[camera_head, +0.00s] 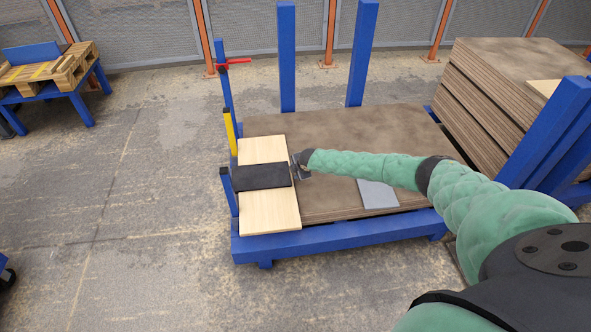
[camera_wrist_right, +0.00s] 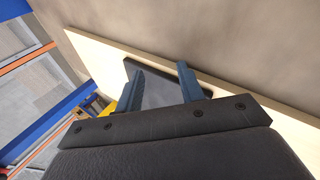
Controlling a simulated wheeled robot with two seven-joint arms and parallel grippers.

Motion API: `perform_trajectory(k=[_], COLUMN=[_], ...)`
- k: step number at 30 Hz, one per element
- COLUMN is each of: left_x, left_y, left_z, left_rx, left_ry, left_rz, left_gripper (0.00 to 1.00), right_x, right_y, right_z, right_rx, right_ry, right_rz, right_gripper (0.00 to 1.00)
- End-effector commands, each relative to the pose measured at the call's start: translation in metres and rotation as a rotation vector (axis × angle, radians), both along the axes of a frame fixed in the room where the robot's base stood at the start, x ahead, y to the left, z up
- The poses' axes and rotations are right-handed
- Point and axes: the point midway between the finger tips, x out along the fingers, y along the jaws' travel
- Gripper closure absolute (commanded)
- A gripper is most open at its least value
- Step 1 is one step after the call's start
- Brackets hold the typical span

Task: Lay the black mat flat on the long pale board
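The black mat (camera_head: 262,176) lies across the middle of the long pale board (camera_head: 270,212) and looks flat. Its left end reaches to or slightly past the board's left edge. My right gripper (camera_head: 300,168) is just beside the mat's right end. In the right wrist view, the two blue fingers of the right gripper (camera_wrist_right: 163,72) are spread apart. The dark mat (camera_wrist_right: 160,88) shows between and behind them, with the pale board (camera_wrist_right: 105,58) around it. I cannot tell whether a finger touches the mat. My left gripper is not in view.
The pale board rests along the left end of a brown board stack (camera_head: 350,133) on a blue rack (camera_head: 340,236) with upright posts. A grey plate (camera_head: 378,194) lies on the stack, near my right arm. Another brown stack (camera_head: 500,95) stands at right. Open floor lies left.

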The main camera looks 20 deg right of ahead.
Motion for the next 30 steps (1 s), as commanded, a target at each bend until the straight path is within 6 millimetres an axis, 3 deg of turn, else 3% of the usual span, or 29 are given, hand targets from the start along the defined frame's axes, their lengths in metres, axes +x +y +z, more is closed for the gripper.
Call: perform_trajectory(k=[14, 25, 30], left_x=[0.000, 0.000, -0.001], left_y=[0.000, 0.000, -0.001], left_z=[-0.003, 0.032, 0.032], left_rx=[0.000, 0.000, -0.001], left_ry=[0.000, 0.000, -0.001], left_rz=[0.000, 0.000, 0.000], left_gripper=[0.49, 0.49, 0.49], right_x=[-0.001, -0.027, -0.031], right_y=[0.001, -0.002, -0.002], right_z=[0.001, 0.016, 0.013], right_rx=[-0.005, -0.005, -0.005], right_ry=[0.077, 0.077, 0.076], right_rz=[0.001, 0.001, 0.001], right_gripper=[0.62, 0.62, 0.62])
